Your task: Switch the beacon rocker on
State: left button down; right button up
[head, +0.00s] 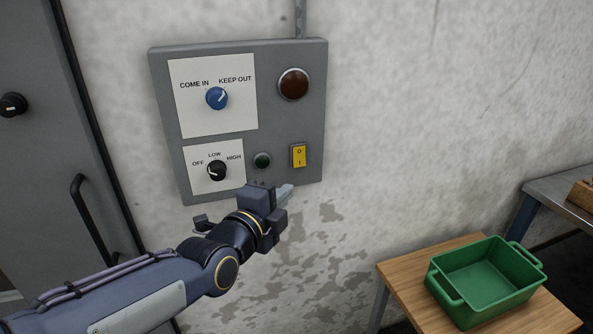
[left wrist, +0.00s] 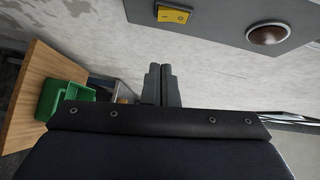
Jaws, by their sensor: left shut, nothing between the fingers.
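The yellow rocker (head: 299,156), marked O above and I below, sits at the lower right of the grey wall panel (head: 313,118). It also shows near the top of the left wrist view (left wrist: 174,14). A dark reddish-brown round lamp (head: 294,84) is above it and looks unlit; whether this is the beacon is not labelled. My left gripper (head: 286,192) is shut and empty, just below the rocker in the picture and apart from it. Its closed fingers (left wrist: 160,85) point forward in the left wrist view. My right gripper is in neither view.
The panel also carries a blue knob (head: 217,98), a black OFF/LOW/HIGH knob (head: 217,170) and a small dark green button (head: 262,160). A green crate (head: 457,296) stands on a wooden table (head: 399,273) at lower right. A grey door (head: 35,120) is at left.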

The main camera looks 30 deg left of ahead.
pick_arm(q)
send_near(303, 165)
jog(key=w+d, duration=0.3)
jog(key=w, duration=0.1)
jog(key=w+a, duration=0.1)
jog(key=w+a+p, duration=0.1)
jog(key=a, duration=0.1)
jog(key=shift+f, duration=0.15)
jog(key=shift+a, duration=0.1)
jog(key=b, duration=0.1)
jog(key=f+b, duration=0.1)
jog(key=b, duration=0.1)
jog(key=shift+w+a+t, duration=0.15)
jog(key=shift+w+t, duration=0.05)
jog(key=shift+t, duration=0.1)
jog(key=shift+r+p, duration=0.4)
jog(key=shift+f, duration=0.1)
